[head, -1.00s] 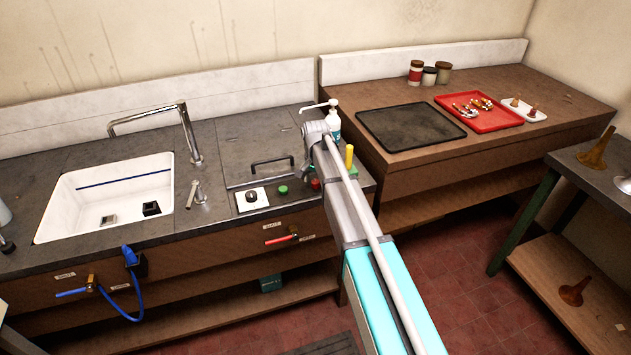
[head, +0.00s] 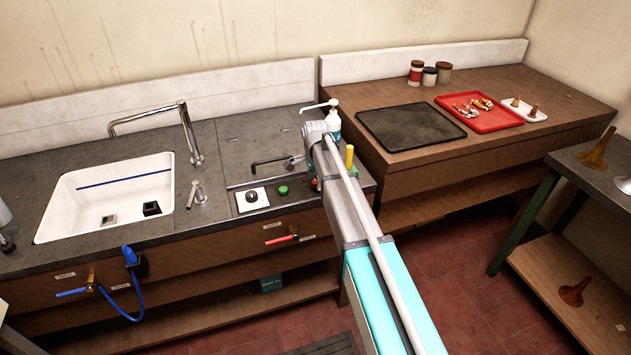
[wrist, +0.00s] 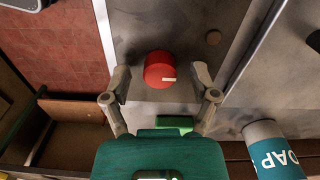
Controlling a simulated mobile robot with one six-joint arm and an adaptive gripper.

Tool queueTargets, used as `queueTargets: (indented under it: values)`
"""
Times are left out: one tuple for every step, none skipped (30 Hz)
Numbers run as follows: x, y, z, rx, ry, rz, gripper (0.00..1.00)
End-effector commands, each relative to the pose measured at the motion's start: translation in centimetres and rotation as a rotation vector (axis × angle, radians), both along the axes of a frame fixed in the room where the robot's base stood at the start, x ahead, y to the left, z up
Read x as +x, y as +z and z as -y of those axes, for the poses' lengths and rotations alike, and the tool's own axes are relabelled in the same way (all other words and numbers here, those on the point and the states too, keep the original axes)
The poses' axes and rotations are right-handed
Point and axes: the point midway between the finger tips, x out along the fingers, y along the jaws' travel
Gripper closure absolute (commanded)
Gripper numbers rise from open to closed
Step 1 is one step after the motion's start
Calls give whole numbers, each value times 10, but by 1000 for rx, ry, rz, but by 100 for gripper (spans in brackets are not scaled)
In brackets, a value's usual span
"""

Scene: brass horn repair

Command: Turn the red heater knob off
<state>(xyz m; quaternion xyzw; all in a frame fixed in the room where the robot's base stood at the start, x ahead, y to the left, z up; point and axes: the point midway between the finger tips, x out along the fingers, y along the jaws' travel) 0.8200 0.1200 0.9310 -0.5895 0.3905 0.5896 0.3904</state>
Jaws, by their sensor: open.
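My gripper (wrist: 160,84) is open, with one finger on each side of the knob. The fingers appear apart from the knob; their height over it is hard to judge. In the head view my arm reaches over the right end of the sink counter (head: 235,150) and mostly hides the knob.
A soap bottle (wrist: 270,150) stands close by at the lower right of the wrist view. A green button (head: 282,190), a white plate with a dark knob (head: 251,198) and a black handle (head: 270,161) lie left of my arm. A yellow-topped item (head: 349,156) is just right of it.

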Motion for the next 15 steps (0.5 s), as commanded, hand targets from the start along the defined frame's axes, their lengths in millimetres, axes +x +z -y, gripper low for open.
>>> queueTargets:
  values:
    - [0,0,0,0,-30,0,24]
    - [0,0,0,0,-50,0,24]
    - [0,0,0,0,-77,0,24]
    - [0,0,0,0,-96,0,24]
    - [0,0,0,0,-115,0,24]
    - [0,0,0,0,-141,0,24]
    - [0,0,0,0,-161,0,24]
    - [0,0,0,0,-180,0,24]
    - [0,0,0,0,-206,0,24]
    - [0,0,0,0,-226,0,24]
    - [0,0,0,0,-244,0,24]
    - [0,0,0,0,-271,0,24]
    - [0,0,0,0,-291,0,24]
    - [0,0,0,0,-309,0,24]
    - [1,4,0,0,-325,0,24]
